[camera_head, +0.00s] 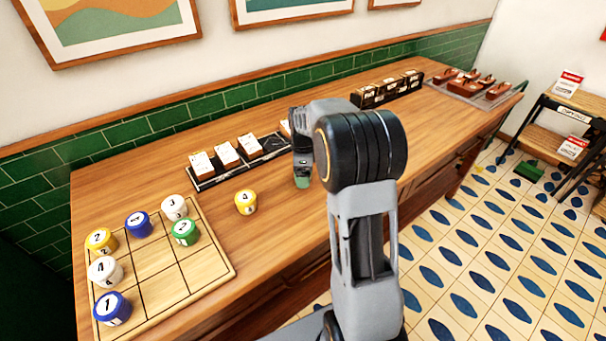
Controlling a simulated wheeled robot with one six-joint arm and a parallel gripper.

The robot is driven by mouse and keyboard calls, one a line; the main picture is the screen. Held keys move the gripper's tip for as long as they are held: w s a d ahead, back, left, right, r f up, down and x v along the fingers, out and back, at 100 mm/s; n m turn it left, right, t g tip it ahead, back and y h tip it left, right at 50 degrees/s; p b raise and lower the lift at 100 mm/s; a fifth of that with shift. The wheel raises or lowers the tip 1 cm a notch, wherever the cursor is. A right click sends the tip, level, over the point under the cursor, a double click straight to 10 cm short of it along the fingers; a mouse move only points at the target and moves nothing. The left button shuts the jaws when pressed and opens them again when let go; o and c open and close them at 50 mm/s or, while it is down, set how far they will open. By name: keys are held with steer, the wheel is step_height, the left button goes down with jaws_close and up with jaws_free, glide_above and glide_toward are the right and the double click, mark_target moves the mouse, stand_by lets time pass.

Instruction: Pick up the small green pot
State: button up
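A small green pot (303,182) shows just under my gripper (302,170), near the middle of the wooden counter. Its upper part is hidden by my gripper, and I cannot tell whether the fingers are closed on it or only around it. I also cannot tell whether it touches the counter. Another green pot (185,232) with a white numbered top stands on the gridded wooden board (160,265) at the left, clear of my gripper.
Yellow (101,242), blue and white numbered pots share the board. A yellow pot (245,202) stands on the counter between board and gripper. A dark tray (240,160) with several white-topped blocks lies behind. A black rack (387,89) and another tray (470,88) stand farther right.

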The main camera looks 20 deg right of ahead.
steer(key=c, duration=1.1)
